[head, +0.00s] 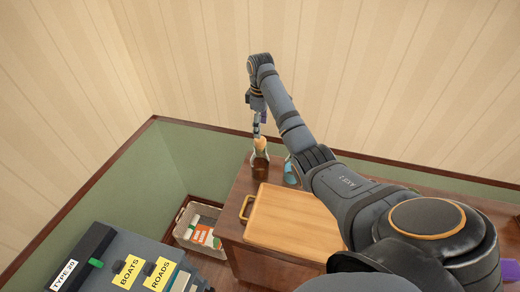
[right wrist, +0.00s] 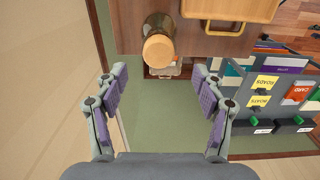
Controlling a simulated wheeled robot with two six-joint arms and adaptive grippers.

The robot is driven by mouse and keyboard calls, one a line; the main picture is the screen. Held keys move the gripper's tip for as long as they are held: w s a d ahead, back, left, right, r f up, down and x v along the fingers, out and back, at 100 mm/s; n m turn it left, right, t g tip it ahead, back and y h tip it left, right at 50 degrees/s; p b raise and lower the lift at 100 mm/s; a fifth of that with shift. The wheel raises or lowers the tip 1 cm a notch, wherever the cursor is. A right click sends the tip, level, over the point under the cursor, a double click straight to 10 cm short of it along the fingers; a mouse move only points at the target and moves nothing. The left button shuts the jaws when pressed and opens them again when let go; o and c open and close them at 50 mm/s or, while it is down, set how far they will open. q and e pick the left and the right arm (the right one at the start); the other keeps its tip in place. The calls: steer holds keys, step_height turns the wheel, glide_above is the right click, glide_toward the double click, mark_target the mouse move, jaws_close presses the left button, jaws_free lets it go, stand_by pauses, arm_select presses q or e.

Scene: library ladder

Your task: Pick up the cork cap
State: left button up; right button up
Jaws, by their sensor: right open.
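The cork cap (head: 261,143) is light tan and sits on top of a glass jar (head: 259,166) with brown contents, at the back left of the wooden cabinet. In the right wrist view the round cap (right wrist: 158,50) faces the camera, with the dark jar (right wrist: 160,23) behind it. My right gripper (head: 257,127) is just above the cap in the head view. In the right wrist view its purple-padded fingers (right wrist: 160,88) are spread wide with nothing between them, and the cap lies beyond the fingertips. My left gripper is in neither view.
A bluish glass item (head: 290,172) stands right of the jar, partly hidden by my arm. A wooden board with a handle (head: 290,222) lies in front. A basket (head: 182,236) stands on the floor at left, near labelled files (head: 128,272). Walls are close behind.

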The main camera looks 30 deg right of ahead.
mark_target(261, 144)
steer(key=shift+w+f, duration=0.1)
steer(key=shift+f, duration=0.6)
steer(key=shift+w, duration=0.1)
step_height(261, 144, down, 2)
steer(key=shift+f+b, duration=0.1)
steer(key=shift+b, duration=1.05)
steer(key=shift+f+p, duration=0.85)
steer(key=shift+p, duration=0.05)
steer(key=shift+f, duration=0.5)
steer(key=c, duration=0.3)
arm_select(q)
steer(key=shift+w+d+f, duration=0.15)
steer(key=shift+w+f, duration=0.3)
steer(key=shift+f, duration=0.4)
arm_select(e)
steer(key=c, duration=0.7)
